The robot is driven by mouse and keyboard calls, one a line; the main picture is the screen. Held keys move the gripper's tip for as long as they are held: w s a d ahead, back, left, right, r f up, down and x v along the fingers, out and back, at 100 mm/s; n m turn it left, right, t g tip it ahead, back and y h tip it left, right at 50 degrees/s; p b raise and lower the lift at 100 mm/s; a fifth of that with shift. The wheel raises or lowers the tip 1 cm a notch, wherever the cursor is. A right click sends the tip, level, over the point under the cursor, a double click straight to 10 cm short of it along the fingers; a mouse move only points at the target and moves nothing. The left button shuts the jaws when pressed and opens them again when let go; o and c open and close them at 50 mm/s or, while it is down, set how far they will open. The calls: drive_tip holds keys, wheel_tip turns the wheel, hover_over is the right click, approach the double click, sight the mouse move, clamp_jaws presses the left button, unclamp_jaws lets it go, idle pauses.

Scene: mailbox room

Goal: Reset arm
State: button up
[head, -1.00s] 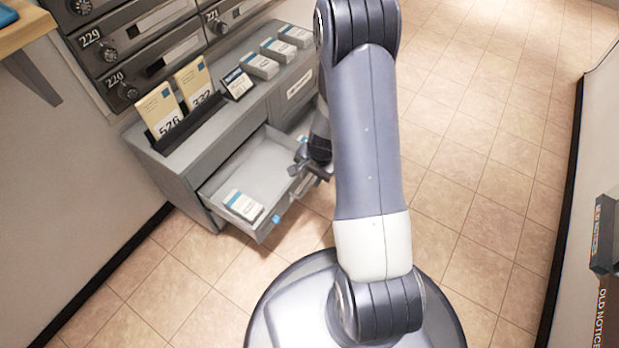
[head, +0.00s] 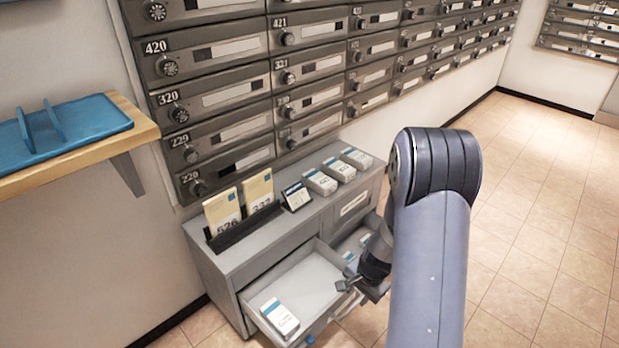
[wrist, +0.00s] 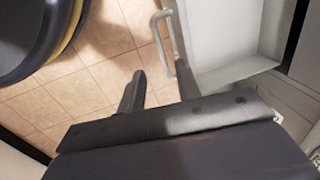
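My gripper (head: 358,284) is at the front right of the open left drawer (head: 310,283) in the head view. In the wrist view my gripper (wrist: 158,85) has its two dark fingers apart, with only floor visible between them. A pale drawer handle (wrist: 163,42) lies just beyond the fingertips, near the right finger. I cannot tell whether they touch. My arm (head: 430,250) reaches up through the right half of the head view.
A white box (head: 280,318) lies in the left drawer. The right drawer (head: 352,246) is also open, partly hidden by my arm. Several card boxes (head: 320,182) and upright cards (head: 258,191) stand on the cabinet. A wooden shelf (head: 75,168) juts out left. Floor (head: 545,225) is clear at right.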

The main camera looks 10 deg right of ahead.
sight(348, 310)
drive_tip(key=f+b, duration=0.1)
drive_tip(key=f, duration=0.2)
drive_tip(key=w+f+b, duration=0.1)
drive_tip(key=f, duration=0.2)
drive_tip(key=a+f+b, duration=0.1)
drive_tip(key=f+b, duration=0.1)
drive_tip(key=f, duration=0.1)
drive_tip(key=shift+w+f, duration=0.15)
drive_tip(key=shift+w+a, duration=0.2)
drive_tip(key=shift+w, duration=0.05)
